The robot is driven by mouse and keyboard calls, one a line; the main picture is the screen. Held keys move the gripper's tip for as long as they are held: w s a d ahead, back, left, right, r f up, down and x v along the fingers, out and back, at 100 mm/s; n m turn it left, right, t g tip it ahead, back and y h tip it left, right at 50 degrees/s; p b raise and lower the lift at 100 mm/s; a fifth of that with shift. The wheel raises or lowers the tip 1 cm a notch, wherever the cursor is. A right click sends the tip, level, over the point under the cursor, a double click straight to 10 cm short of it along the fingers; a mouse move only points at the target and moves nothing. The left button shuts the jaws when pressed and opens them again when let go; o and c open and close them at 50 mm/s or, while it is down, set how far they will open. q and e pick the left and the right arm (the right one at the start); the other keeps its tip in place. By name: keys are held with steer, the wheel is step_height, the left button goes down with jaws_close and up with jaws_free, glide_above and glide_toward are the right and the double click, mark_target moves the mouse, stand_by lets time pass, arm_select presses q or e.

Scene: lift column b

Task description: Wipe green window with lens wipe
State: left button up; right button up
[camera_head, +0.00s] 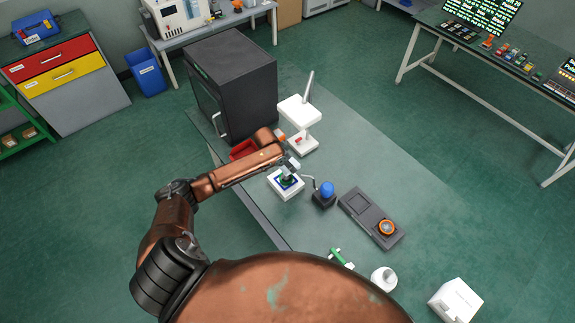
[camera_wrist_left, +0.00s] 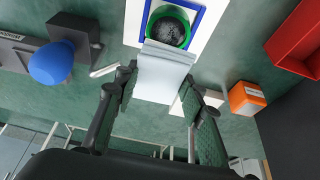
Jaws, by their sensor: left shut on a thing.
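The green window (camera_head: 288,182) is a dark round pane in a green ring, inside a blue square on a white block (camera_head: 289,191). In the left wrist view the green window (camera_wrist_left: 168,28) is at the top. My left gripper (camera_head: 288,160) is just above it, on its far side in the head view. In the left wrist view my left gripper (camera_wrist_left: 160,93) is shut on the lens wipe (camera_wrist_left: 163,78), a pale folded sheet. The wipe's edge overlaps the ring's lower edge; I cannot tell whether they touch. My right gripper is not in view.
A blue ball on a dark base (camera_head: 326,190) stands close right of the block. A grey tray (camera_head: 357,203) lies further right. A red bin (camera_head: 243,150), white stand (camera_head: 299,112) and black cabinet (camera_head: 235,80) are behind. The table's right side is mostly clear.

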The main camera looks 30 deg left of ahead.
arm_select(q)
steer(key=shift+r+p, duration=0.9)
steer(key=shift+r, duration=0.2)
